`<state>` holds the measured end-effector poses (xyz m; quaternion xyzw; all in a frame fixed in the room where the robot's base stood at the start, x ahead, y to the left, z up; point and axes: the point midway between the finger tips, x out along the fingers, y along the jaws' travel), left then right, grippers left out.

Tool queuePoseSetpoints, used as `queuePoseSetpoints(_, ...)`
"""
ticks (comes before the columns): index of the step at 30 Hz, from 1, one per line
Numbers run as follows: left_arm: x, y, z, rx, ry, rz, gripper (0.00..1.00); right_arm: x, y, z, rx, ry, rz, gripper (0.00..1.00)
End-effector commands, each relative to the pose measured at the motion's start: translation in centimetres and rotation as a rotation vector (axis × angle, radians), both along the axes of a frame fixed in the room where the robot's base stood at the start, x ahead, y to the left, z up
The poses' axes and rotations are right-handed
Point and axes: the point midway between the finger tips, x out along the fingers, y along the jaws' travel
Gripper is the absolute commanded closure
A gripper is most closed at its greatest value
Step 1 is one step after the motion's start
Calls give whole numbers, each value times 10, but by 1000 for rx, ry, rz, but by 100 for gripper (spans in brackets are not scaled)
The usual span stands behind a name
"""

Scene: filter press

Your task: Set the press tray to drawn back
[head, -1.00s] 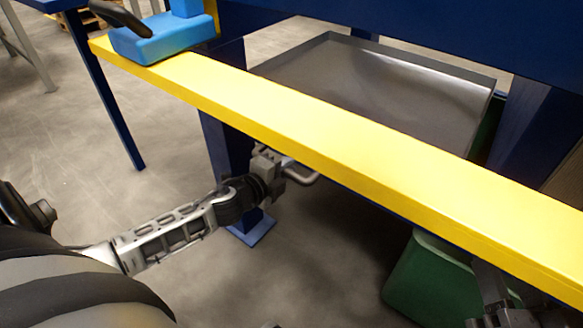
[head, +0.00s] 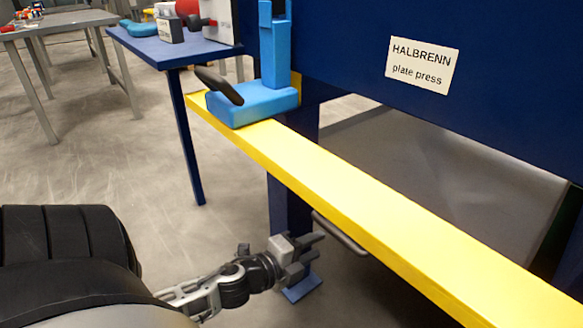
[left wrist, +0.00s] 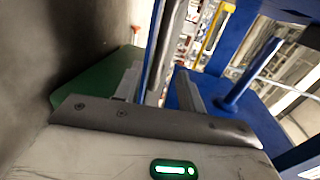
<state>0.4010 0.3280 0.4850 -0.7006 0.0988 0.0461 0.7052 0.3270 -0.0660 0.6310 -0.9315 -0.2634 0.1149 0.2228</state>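The press tray (head: 440,175) is a wide grey pan under the blue press, seen behind the yellow rail. Its front is mostly hidden by the rail. Its grey bar handle (head: 340,233) shows below the rail's near edge. My left gripper (head: 308,253) is open, just left of and below the handle, and looks apart from it. In the left wrist view both fingers (left wrist: 160,88) stand apart, and a long grey bar or edge (left wrist: 168,42) shows beyond the gap; I cannot tell if it is the handle. My right gripper is out of view.
The yellow rail (head: 350,195) runs across above the handle. A blue block (head: 252,102) with a black lever sits at its far end. A blue leg (head: 288,205) stands behind my left gripper. A blue table (head: 165,45) is at the back left. Floor left is clear.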

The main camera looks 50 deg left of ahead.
Motion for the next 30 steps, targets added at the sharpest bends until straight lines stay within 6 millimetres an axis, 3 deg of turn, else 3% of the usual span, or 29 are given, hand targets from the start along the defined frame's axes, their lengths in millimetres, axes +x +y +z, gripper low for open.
queuePoseSetpoints(3, -26, 2, 6, -3, 4, 5, 60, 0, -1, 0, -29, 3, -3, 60)
queuePoseSetpoints(10, -52, 5, 12, 0, 0, 2, 60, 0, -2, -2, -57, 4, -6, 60)
queuePoseSetpoints(30, -56, 5, 12, 1, -1, 1, 60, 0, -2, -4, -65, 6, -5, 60)
